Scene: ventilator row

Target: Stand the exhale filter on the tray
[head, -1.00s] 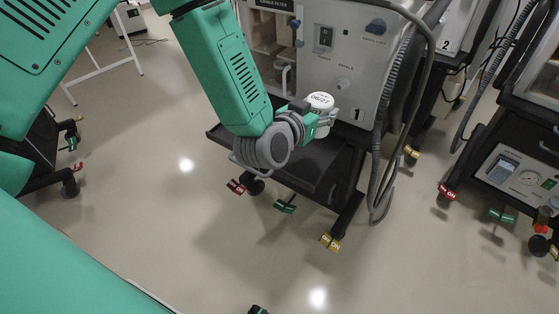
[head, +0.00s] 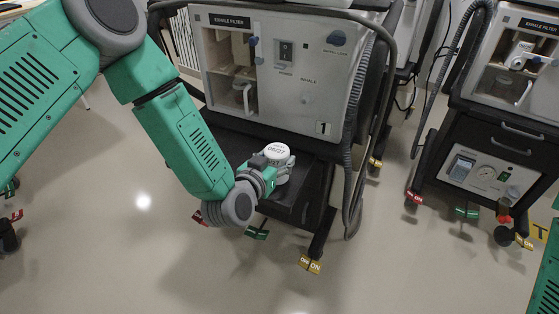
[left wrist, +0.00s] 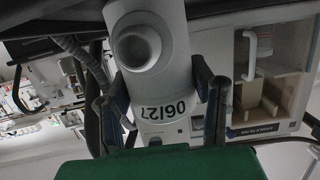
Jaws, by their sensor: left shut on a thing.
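The exhale filter (head: 278,152) is a white cylinder with a round cap marked 06/27. My left gripper (head: 270,170) is shut on it. In the left wrist view the filter (left wrist: 150,60) sits between the two fingers (left wrist: 165,105), with its round port and 06/27 print showing. The black tray (head: 308,172) juts out below the front of ventilator 1 (head: 300,75). In the head view the filter appears upright over the tray. Its underside is hidden, so I cannot tell whether it touches. My right gripper is not in view.
The open compartment labelled EXHALE FILTER (head: 230,65) is behind and left of the filter. A grey hose (head: 350,180) hangs at the ventilator's right side. A second ventilator cart (head: 500,130) stands at the right. The floor in front is clear.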

